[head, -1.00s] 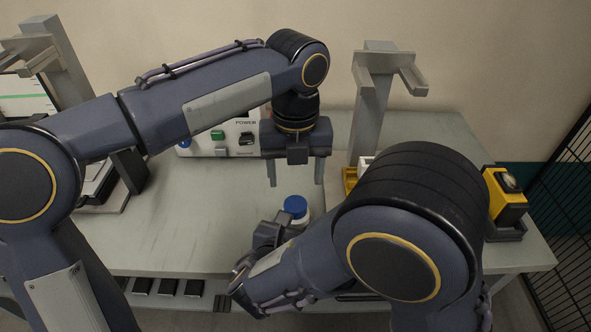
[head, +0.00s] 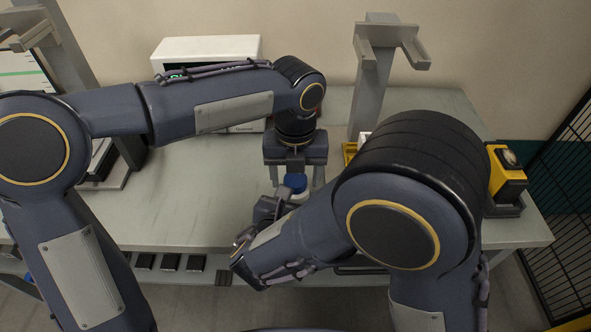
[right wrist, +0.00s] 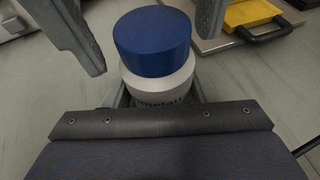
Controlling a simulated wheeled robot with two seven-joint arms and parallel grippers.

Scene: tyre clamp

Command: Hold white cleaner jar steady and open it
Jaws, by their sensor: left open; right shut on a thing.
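The white cleaner jar (right wrist: 158,92) stands upright with a blue lid (right wrist: 152,40) on top, in the right wrist view. In the head view the blue lid (head: 295,183) shows below my left gripper, and most of the jar is hidden behind my right gripper. My left gripper (head: 296,185) points straight down, open, with its fingers on either side of the lid and apart from it. Its fingers also show in the right wrist view to the left and right of the lid. My right gripper (head: 268,208) is shut on the jar's body from the front.
A white-topped box (head: 205,48) stands behind my left arm. A grey stand (head: 372,90) rises at the back, near a yellow tray (head: 350,152). A yellow and black device (head: 508,172) sits at the right. The table (head: 190,200) is clear left of the jar.

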